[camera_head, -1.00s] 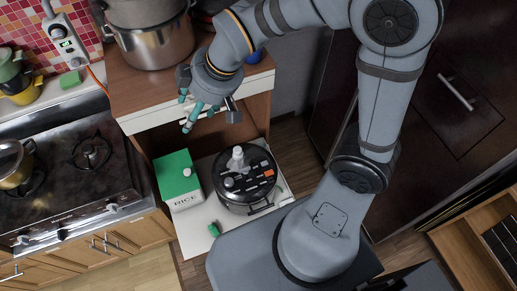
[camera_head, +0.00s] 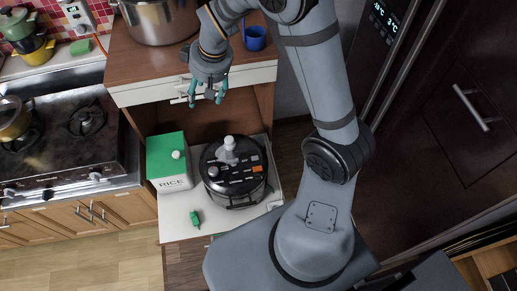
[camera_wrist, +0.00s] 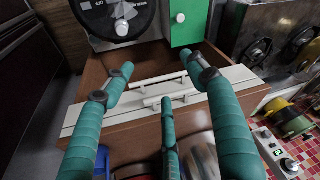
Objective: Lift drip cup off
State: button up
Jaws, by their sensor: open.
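A black rice cooker (camera_head: 233,186) with a pale steam-vent piece (camera_head: 228,148) on its lid stands on the white pull-out shelf (camera_head: 181,228). Its lid is partly seen at the top of the wrist view (camera_wrist: 98,24). I cannot make out a separate drip cup on it. My gripper (camera_head: 207,97) has teal fingers and is open and empty. It hangs in front of the white drawer front, behind and above the cooker, clear of it. The wrist view shows the spread fingers (camera_wrist: 160,76) with the drawer handle (camera_wrist: 165,90) between them.
A green and white rice box (camera_head: 168,164) stands left of the cooker. A small green item (camera_head: 195,218) lies in front of it. A steel pot (camera_head: 160,20) and a blue cup (camera_head: 255,38) are on the counter above. The stove (camera_head: 62,140) is at left.

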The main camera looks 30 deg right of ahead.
jog(key=w+d+f+m+g+h+b, duration=0.1)
jog(key=w+d+f+m+b, duration=0.25)
jog(key=f, duration=0.55)
jog(key=w+d+f+m+b, duration=0.25)
jog(key=d+f, duration=0.25)
jog(key=f, duration=0.3)
jog(key=m+g+b, duration=0.2)
jog(key=m+b, duration=0.5)
send_near(259, 141)
jog(key=s+a, duration=0.2)
jog(key=s, duration=0.1)
jog(key=shift+h, duration=0.3)
jog(key=shift+w+d+f+p, duration=0.1)
jog(key=shift+w+f+p, duration=0.15)
jog(key=shift+f, duration=0.75)
jog(key=shift+w+a+f+p, duration=0.15)
jog(key=shift+f+p, duration=0.15)
jog(key=shift+f, duration=0.7)
jog(key=shift+w+d+f+p, duration=0.2)
jog(key=shift+f+p, duration=0.1)
jog(key=shift+f, duration=0.7)
jog(key=shift+c, duration=0.6)
jog(key=c, duration=1.1)
jog(key=shift+c, duration=0.8)
